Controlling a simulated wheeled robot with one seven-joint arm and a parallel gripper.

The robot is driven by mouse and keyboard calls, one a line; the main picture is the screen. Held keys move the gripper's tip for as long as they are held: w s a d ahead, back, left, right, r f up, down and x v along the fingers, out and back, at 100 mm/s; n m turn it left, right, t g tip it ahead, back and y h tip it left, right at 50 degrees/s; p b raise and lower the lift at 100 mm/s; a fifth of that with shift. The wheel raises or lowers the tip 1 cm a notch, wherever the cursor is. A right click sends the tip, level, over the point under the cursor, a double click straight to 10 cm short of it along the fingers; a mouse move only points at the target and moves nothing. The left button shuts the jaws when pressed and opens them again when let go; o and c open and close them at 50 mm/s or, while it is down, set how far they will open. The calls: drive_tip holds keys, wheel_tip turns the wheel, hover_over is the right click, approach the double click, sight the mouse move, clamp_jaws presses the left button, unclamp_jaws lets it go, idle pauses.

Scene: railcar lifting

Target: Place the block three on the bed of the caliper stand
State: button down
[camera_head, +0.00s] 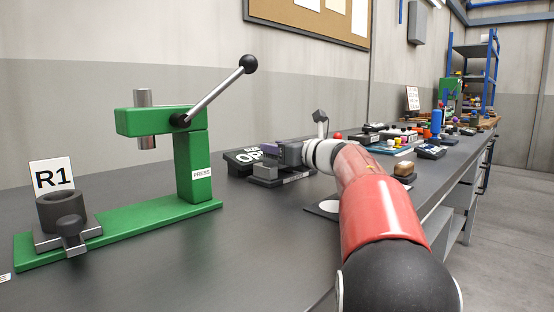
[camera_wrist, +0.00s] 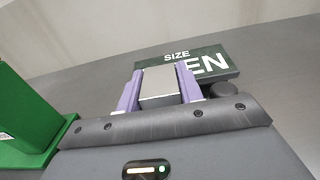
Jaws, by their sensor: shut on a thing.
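My gripper (camera_wrist: 158,88) has two purple fingers and is shut on a grey block (camera_wrist: 158,80), which I take to be block three. The fingers press on its left and right sides. In the head view my gripper (camera_head: 274,148) is over the far side of the bench, just above a low dark stand (camera_head: 290,177) that appears to be the caliper stand. A grey jaw-like piece (camera_head: 264,170) stands on its near end. The stand's bed is mostly hidden by my gripper. I cannot tell if the block touches it.
A dark sign (camera_wrist: 208,62) reading "SIZE" and partly "OPEN" is just behind the block. A green press (camera_head: 190,160) with a lever stands to the left. A brown-topped block (camera_head: 404,169) sits right of my arm. Several small items crowd the bench further back.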

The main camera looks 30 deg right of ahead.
drive_tip(key=shift+f, duration=0.85)
drive_tip(key=shift+f, duration=0.2)
drive_tip(key=c, duration=0.9)
unclamp_jaws()
drive_tip(key=shift+r, duration=0.15)
drive_tip(key=b+v, duration=0.1)
drive_tip(key=v, duration=1.1)
drive_tip(key=shift+b, duration=0.35)
